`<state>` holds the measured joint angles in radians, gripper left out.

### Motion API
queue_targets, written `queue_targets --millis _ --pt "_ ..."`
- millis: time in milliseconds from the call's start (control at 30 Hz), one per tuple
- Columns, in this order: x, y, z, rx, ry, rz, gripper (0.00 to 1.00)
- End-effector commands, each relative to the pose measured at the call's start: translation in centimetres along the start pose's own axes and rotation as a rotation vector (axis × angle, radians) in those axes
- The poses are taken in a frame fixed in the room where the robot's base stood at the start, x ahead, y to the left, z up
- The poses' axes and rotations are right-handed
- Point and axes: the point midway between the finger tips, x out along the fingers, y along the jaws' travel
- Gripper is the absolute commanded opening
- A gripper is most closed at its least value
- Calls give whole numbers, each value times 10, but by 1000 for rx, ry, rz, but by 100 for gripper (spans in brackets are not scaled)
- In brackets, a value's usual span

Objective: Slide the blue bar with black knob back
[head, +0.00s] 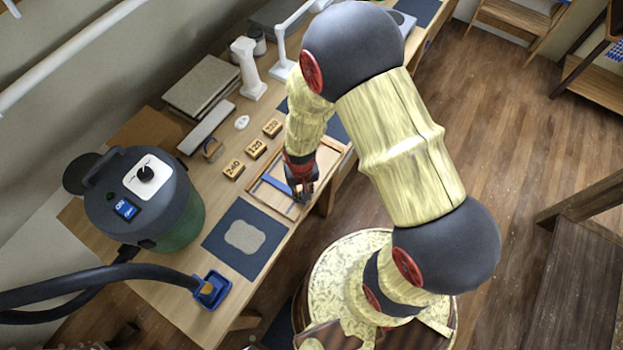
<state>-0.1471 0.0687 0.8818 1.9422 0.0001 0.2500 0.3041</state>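A blue bar (273,184) lies inside a shallow wooden frame (262,203) near the table's front edge. Only its left part shows; the rest is behind my gripper. I cannot make out the black knob, which may be hidden by the gripper. My gripper (301,196) points down over the right part of the frame, at the bar's right end. It is small and dark in this view, so I cannot tell whether its fingers are open, shut or touching the knob.
Wooden blocks marked 240 (234,171), 120 (256,149) and 220 (272,128) stand behind the frame. A dark mat (227,261) lies left of it. A vacuum (145,200) with a hose and blue nozzle (211,290) fills the table's left end.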

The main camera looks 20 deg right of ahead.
Motion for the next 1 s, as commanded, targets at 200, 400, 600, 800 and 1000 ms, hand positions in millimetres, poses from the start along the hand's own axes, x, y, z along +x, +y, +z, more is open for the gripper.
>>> queue_targets --millis 200,400,600,800,1000 --pt "0 -31 30 -6 1 0 0" --pt "0 -41 41 -2 1 -1 0" --pt "0 -42 42 -1 0 0 0" --pt "0 -42 43 -1 -1 0 28" --pt "0 -41 42 0 0 0 39"
